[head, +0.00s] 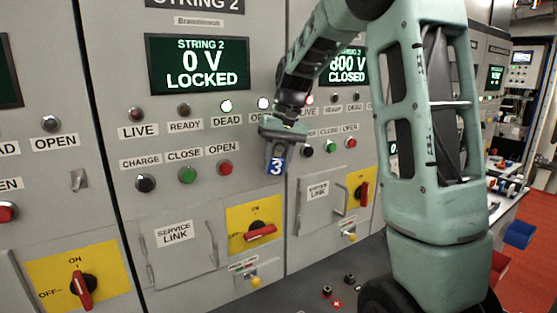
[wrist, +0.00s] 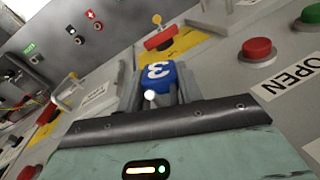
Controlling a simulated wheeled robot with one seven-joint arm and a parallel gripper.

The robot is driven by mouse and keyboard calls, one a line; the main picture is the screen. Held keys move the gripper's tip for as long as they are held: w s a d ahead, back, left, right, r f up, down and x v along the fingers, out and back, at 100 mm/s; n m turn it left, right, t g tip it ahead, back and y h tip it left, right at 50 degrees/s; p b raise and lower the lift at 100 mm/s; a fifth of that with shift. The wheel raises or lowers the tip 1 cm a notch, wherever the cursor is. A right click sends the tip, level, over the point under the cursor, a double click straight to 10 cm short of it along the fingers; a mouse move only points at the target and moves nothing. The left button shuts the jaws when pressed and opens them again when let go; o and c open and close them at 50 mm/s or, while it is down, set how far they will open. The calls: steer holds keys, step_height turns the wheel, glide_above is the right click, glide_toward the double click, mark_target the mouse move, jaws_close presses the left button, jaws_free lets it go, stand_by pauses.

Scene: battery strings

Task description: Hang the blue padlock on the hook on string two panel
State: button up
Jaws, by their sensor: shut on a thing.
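The blue padlock (head: 276,167), marked with a white 3, is in my gripper (head: 280,140) in front of the right side of the string two panel (head: 205,130). The gripper is shut on it. In the wrist view the padlock (wrist: 157,73) shows between the fingers, its blue face with the 3 visible; its shackle is not clearly seen. No hook shows on the string two panel; the area behind the gripper and padlock is hidden. I cannot tell whether the padlock touches the panel.
A similar metal hook (head: 79,180) is on the panel to the left. Below the padlock are the yellow rotary switch (head: 258,232) with red handle and the service link door (head: 178,240). The red OPEN button (head: 224,167) is close left of the padlock. A workbench stands far right.

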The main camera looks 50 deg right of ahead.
steer(key=shift+w+f, duration=0.1)
steer(key=shift+w, duration=0.25)
steer(key=o, duration=1.1)
steer(key=v, duration=0.6)
steer(key=b+v, duration=0.1)
steer(key=v, duration=0.4)
steer(key=b+v, duration=0.1)
steer(key=v, duration=0.5)
steer(key=shift+s+d+r, duration=0.15)
steer(key=shift+s+r, duration=0.15)
